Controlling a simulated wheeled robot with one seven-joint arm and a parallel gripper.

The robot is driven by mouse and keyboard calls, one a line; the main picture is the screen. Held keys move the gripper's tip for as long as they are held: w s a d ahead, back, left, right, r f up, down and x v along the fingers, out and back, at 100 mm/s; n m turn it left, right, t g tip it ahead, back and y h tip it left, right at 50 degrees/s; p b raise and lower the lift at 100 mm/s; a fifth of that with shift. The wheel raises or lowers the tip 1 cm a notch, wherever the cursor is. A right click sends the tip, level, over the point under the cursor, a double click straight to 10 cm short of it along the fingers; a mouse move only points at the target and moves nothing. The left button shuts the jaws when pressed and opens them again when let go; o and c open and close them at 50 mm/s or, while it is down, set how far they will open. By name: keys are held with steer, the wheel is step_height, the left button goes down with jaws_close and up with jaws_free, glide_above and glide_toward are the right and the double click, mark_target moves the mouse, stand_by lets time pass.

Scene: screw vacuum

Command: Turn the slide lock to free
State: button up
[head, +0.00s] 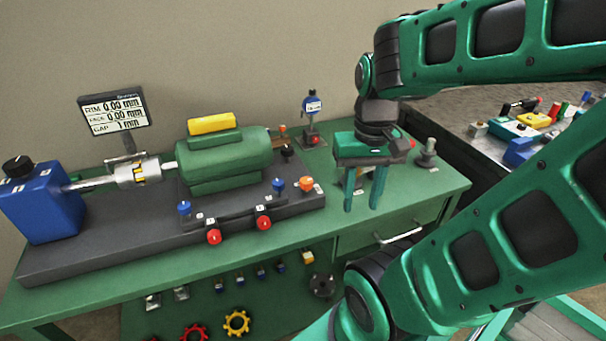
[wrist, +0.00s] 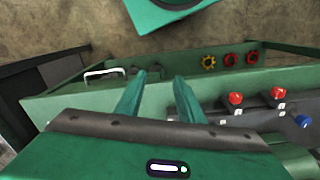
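No part is readably marked as the slide lock, so I cannot tell which one it is. Candidates are an orange knob (head: 306,184) at the right end of the dark base (head: 100,244) and a black dial (head: 16,165) on the blue housing (head: 45,205). Red knobs (head: 214,237) line the base's front edge, with blue knobs (head: 184,207) behind them. Red knobs (wrist: 235,98) and a blue knob (wrist: 303,122) also show in the wrist view. My gripper (head: 362,208) points down, open and empty, to the right of the orange knob, apart from it. Its fingers show spread in the wrist view (wrist: 159,82).
A green motor (head: 225,160) sits on the base, joined by a coupling (head: 138,173) to the blue housing. A gauge display (head: 113,116) stands behind. A small blue-topped stand (head: 312,110) is near the wall. A grey piece (head: 427,155) stands at the bench's right end.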

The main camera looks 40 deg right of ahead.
steer(key=shift+o, duration=0.7)
steer(key=shift+d+r, duration=0.15)
steer(key=shift+r, duration=0.55)
steer(key=m, duration=0.6)
glide_toward(306, 180)
step_height(306, 180, down, 8)
steer(key=shift+f, duration=0.25)
steer(key=shift+c, duration=0.7)
steer(key=c, duration=0.9)
